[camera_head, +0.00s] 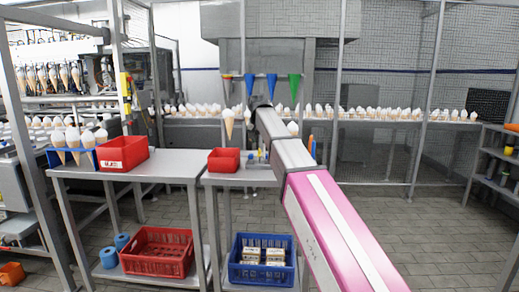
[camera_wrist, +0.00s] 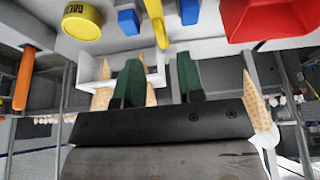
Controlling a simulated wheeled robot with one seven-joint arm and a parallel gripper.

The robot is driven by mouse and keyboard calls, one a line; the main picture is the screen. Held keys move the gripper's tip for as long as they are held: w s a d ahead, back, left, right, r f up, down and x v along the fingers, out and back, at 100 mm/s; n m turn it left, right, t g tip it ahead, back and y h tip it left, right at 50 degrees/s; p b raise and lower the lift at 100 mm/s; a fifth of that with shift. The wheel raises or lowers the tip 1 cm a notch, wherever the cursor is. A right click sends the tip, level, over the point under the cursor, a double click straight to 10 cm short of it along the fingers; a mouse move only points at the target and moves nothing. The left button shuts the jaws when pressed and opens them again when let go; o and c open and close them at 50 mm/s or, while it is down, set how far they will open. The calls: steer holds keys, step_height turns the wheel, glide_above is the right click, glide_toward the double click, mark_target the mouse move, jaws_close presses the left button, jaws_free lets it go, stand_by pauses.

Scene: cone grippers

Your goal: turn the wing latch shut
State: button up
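I cannot pick out a wing latch for certain in either view. In the wrist view, my gripper (camera_wrist: 158,76) shows two dark green fingers set apart, with nothing held between them. A white box or rack (camera_wrist: 93,68) lies behind the fingers, with waffle cones (camera_wrist: 103,97) by it. A yellow bar-like piece (camera_wrist: 156,22) shows above the gap between the fingers, apart from them. In the head view my pink and white arm reaches over the right-hand table, and the gripper itself is hidden by the arm.
The right table holds a red bin (camera_head: 224,160); its shelf holds a blue crate (camera_head: 262,279). The left table holds another red bin (camera_head: 122,153) and a blue cone rack (camera_head: 73,157). A yellow lidded tub (camera_wrist: 82,22) is near my gripper. Floor at right is clear.

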steer(key=shift+x, duration=2.75)
jaws_close()
